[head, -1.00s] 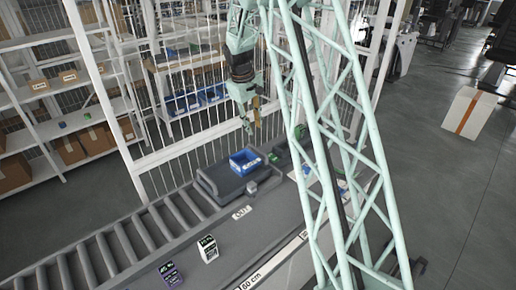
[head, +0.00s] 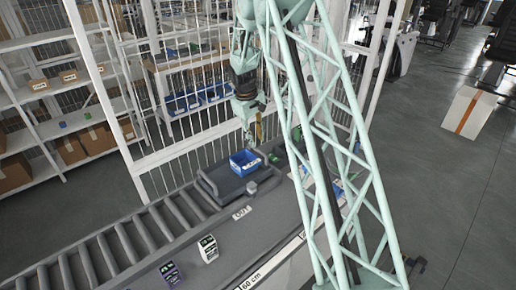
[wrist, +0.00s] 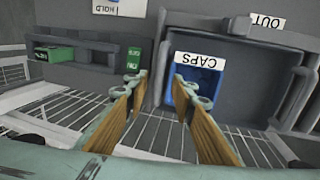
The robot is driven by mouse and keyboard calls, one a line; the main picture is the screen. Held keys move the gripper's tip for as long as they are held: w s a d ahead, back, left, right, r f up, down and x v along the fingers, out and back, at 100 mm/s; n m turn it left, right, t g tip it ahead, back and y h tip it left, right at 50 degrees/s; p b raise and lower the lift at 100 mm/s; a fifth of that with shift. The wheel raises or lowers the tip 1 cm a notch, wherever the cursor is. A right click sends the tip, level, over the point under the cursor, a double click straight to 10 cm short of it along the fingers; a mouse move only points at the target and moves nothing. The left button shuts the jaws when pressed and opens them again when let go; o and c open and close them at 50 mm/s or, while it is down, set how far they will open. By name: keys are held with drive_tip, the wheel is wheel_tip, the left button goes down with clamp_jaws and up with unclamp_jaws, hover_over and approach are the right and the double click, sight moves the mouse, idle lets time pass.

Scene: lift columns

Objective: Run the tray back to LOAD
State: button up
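A grey tray (head: 212,183) sits at the end of the roller conveyor, next to a white OUT label (head: 242,213). It fills the right half of the wrist view (wrist: 245,85). A blue bin (head: 243,168) stands at the tray's right end in the head view; the wrist view shows its CAPS label (wrist: 200,60). My gripper (head: 256,137) is above and close to the bin. In the wrist view its two tan fingers (wrist: 160,78) are apart with nothing between them, beside the bin's left edge. I cannot tell the height gap. No LOAD label is readable.
The roller conveyor (head: 110,245) runs to the lower left. A white card (head: 207,248) and a purple one (head: 170,273) stand on the counter. A HOLD label (wrist: 105,8) and a green item (wrist: 53,53) are left in the wrist view. A white wire fence (head: 200,150) stands behind.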

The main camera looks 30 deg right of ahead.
sight(258, 150)
drive_tip(key=shift+d+f+p, duration=0.1)
drive_tip(key=shift+d+f, duration=0.1)
drive_tip(key=shift+f, duration=0.85)
drive_tip(key=shift+d+f+p, duration=0.15)
drive_tip(key=shift+d+f, duration=0.05)
drive_tip(key=shift+f, duration=0.9)
drive_tip(key=shift+d+f+p, duration=0.1)
drive_tip(key=shift+d+f, duration=0.1)
drive_tip(key=shift+f, duration=0.85)
drive_tip(key=shift+w, duration=0.1)
clamp_jaws()
